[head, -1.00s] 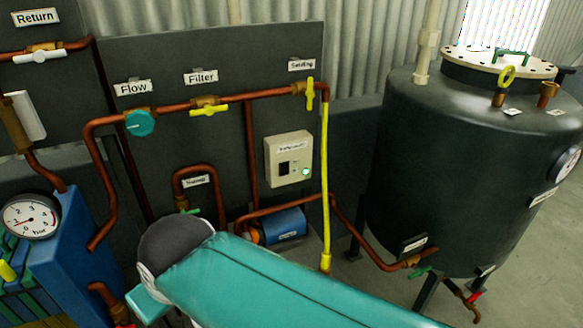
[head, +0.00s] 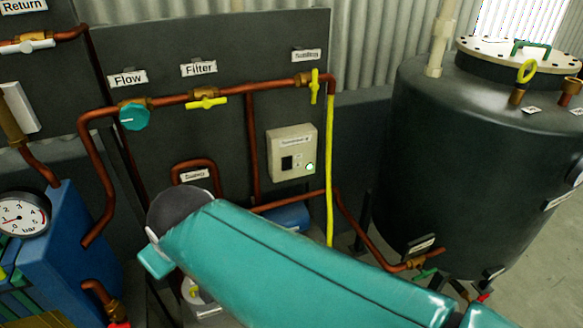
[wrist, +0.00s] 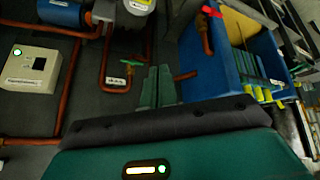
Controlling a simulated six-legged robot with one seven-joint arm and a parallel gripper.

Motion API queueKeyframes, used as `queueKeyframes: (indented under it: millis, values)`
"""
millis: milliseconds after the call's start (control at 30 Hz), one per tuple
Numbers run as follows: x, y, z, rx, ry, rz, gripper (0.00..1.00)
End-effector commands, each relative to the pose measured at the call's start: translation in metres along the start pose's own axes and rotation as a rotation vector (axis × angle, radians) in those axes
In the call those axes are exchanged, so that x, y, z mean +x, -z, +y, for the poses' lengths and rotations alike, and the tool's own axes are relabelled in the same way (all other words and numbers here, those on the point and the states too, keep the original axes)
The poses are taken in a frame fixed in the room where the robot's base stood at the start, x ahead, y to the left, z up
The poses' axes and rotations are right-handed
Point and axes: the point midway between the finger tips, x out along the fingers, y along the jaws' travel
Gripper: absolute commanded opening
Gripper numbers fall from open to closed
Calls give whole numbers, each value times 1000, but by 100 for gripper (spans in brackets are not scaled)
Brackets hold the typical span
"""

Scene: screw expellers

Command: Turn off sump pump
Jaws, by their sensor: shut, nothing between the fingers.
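A pale control box (head: 290,165) is mounted on the dark panel in the head view. It has a small label too blurred to read, a black switch (head: 287,163) and a lit green-white light (head: 310,167). The box also shows at the left of the wrist view (wrist: 38,82). A blue motor-like unit (head: 292,217) sits low below it, mostly covered by my arm; it appears at the top left of the wrist view (wrist: 62,14). My gripper (wrist: 158,72) shows in the wrist view with its green fingers together and empty, apart from the box.
Copper pipes cross the panel, with a teal knob (head: 134,117), a yellow filter valve (head: 207,103) and a yellow hose (head: 330,170) right of the box. A dark tank (head: 470,160) stands at right. A blue filter unit (head: 75,250) with a gauge stands at left.

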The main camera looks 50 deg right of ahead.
Motion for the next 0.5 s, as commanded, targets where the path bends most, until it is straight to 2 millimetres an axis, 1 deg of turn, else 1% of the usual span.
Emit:
queueKeyframes:
  millis: [33,67,100,167,200,233,267,300,367,400,467,500]
  values:
    - [15,13,18,-21,-36,19,0]
    - [23,22,29,-44,-60,37,0]
    - [35,33,46,-78,-93,62,0]
    - [53,50,72,-133,-146,99,0]
    - [65,59,90,-171,-180,120,0]
    - [73,65,103,-200,-205,137,0]
    - [82,71,117,-231,-231,151,0]
    - [93,77,135,-271,-265,170,0]
    - [110,84,163,-331,-314,197,0]
    - [121,88,182,-372,-348,213,0]
    - [137,90,209,-434,-397,235,0]
    - [148,90,227,-475,-430,250,0]
